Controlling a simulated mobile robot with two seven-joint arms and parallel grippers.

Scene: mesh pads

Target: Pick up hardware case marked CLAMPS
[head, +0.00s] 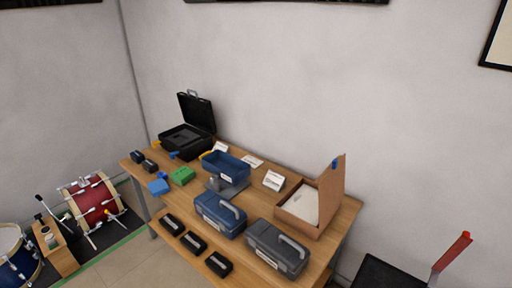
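Two closed cases with grey handles stand near the front edge of the wooden table (150,178). One is a blue case (212,222) with a small white label on its front. To its right is a dark grey case (270,260), also with a small pale label. The lettering on both labels is too small to read, so I cannot tell which is marked CLAMPS. Neither of my grippers is in view.
An open black case (176,139) stands at the back left, with a blue open bin (228,166) nearer the middle. An open cardboard box (313,228) is at the right. Small black boxes (193,243) line the front. A red drum (95,203) stands left.

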